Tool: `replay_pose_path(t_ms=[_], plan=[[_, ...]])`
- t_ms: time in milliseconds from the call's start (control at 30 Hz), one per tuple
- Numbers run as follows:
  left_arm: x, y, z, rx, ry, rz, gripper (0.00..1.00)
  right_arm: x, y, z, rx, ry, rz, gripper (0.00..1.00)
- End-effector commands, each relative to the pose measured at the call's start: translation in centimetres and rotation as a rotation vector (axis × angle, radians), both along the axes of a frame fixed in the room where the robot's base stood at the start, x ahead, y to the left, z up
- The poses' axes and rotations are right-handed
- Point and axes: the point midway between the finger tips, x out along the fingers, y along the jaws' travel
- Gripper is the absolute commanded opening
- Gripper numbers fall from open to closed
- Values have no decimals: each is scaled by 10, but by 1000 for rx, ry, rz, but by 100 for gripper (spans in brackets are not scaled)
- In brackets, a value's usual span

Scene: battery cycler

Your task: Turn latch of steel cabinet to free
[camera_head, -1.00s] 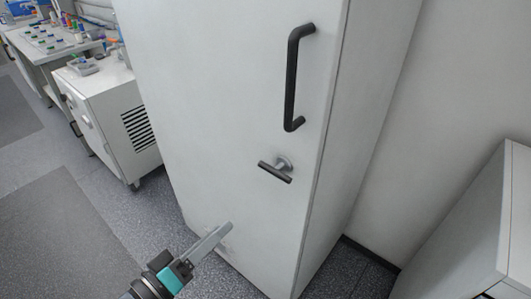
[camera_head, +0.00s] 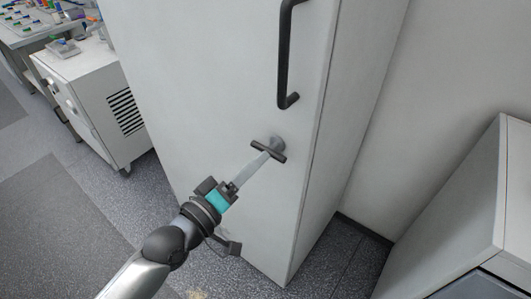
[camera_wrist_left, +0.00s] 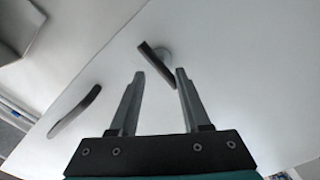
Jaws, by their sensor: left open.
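The steel cabinet (camera_head: 190,80) is a tall white cabinet with a plain door. Its latch (camera_head: 268,151) is a dark T-shaped bar on a grey round stem, below the long black door handle (camera_head: 286,60). My left gripper (camera_head: 262,160) reaches up to the latch in the head view, its fingertips at or just before the bar. In the left wrist view the latch (camera_wrist_left: 156,63) lies just beyond the two open fingers (camera_wrist_left: 159,74), tilted, with its lower end near the right fingertip. Whether they touch I cannot tell. My right gripper does not show.
A white low cabinet on casters (camera_head: 95,100) with a vent stands at the left. A bench with small coloured items (camera_head: 30,25) is behind it. Another white unit (camera_head: 450,215) is at the lower right. Open floor (camera_head: 60,210) lies at the left.

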Motion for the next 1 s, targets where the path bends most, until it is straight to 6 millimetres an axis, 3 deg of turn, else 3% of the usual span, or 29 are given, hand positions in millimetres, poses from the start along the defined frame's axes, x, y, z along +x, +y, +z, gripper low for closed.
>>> replay_pose_path(t_ms=[300, 667, 1000], plan=[[31, -22, 0, 0, 0, 1, 47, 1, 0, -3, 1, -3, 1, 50], [34, -25, 0, 2, 1, 0, 47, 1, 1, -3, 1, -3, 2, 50], [34, -24, -1, 1, 0, 1, 10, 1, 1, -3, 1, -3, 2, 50]])
